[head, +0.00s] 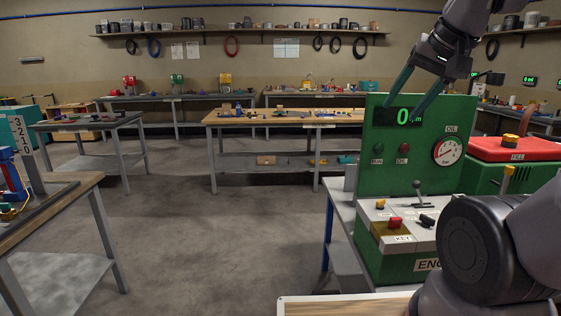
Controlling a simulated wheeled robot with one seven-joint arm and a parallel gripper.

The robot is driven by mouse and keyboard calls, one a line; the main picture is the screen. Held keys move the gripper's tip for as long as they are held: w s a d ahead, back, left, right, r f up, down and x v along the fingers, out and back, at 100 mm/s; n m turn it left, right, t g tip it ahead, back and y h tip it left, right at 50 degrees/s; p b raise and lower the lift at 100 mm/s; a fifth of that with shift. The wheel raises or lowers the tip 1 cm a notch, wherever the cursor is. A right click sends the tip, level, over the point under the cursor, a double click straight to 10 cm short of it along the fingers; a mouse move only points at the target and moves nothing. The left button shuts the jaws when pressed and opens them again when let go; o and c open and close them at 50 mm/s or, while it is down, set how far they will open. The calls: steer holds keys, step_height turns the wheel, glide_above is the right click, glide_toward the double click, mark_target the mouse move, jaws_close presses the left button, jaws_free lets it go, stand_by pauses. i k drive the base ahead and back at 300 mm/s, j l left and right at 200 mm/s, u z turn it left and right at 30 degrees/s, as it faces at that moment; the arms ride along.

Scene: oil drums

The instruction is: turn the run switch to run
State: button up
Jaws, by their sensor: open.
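The green engine panel (400,180) stands at the right with a display reading 0 (403,117), a dark lamp labelled RUN (377,150), a dark red lamp (403,149) and a white oil gauge (448,151). Below is a control deck with a yellow knob (380,204), a red key knob (395,222) above a KEY label, a grey lever (418,191) and a black switch (426,220). I cannot tell which control is the run switch. My gripper (403,112) is open and empty, its teal fingers in front of the display, above the deck.
A red-topped green tank labelled FILL (516,147) stands right of the panel. My arm covers the lower right and part of the deck. A wooden workbench (280,118) stands behind, another bench (60,205) at left. The floor between is clear.

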mark_target(427, 222)
steer(key=z, duration=0.85)
